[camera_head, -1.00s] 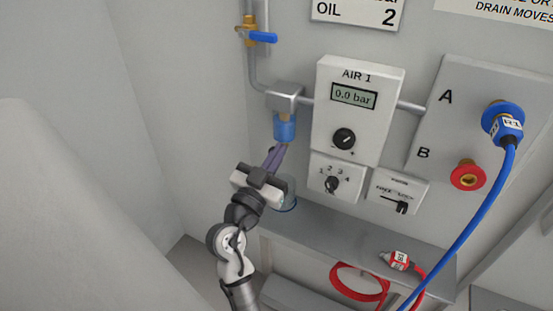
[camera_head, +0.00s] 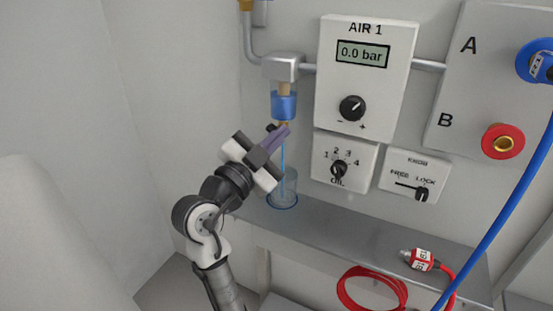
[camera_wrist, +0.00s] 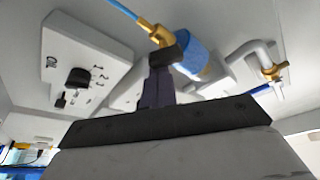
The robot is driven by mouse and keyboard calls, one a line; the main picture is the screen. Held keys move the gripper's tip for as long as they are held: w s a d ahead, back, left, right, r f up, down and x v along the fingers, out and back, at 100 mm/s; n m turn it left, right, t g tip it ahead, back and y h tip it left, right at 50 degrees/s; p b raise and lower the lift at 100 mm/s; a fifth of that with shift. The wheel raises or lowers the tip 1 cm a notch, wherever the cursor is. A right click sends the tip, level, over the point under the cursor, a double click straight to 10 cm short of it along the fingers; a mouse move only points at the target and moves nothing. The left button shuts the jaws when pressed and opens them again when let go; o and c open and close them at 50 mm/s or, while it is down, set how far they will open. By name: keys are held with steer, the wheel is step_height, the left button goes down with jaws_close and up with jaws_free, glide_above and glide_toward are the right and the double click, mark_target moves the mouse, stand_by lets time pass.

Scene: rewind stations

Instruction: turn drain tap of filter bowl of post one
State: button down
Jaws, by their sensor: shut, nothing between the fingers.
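The blue filter bowl (camera_head: 284,106) hangs under a grey block on the pipe at AIR 1; its brass drain tap (camera_head: 285,123) is at its lower end. A thin blue stream (camera_head: 283,150) runs from the tap down into a clear jar (camera_head: 285,188) on the shelf. In the wrist view the bowl (camera_wrist: 197,60), brass tap (camera_wrist: 157,34) and stream (camera_wrist: 122,9) show past my fingers. My gripper (camera_head: 284,130) is shut with nothing between its fingers. Its tips are at the tap's dark lever (camera_wrist: 170,53); I cannot tell whether they touch it.
The AIR 1 panel (camera_head: 366,90), reading 0.0 bar, is right of the bowl. Below it are the OIL knob panel (camera_head: 343,165) and a FREE/LOCK slider panel (camera_head: 412,175). A red hose plug (camera_head: 421,259) lies on the grey shelf (camera_head: 345,228). A blue hose (camera_head: 500,210) hangs at the right.

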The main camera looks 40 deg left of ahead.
steer(key=m+b, duration=0.3)
steer(key=f+m+g+h+b, duration=0.1)
steer(key=m+b, duration=0.2)
steer(key=m+g+h+b, duration=0.1)
steer(key=m+b, duration=0.2)
steer(key=shift+a+f, duration=0.15)
steer(key=shift+f, duration=0.05)
steer(key=shift+w, duration=0.1)
stand_by(0.6)
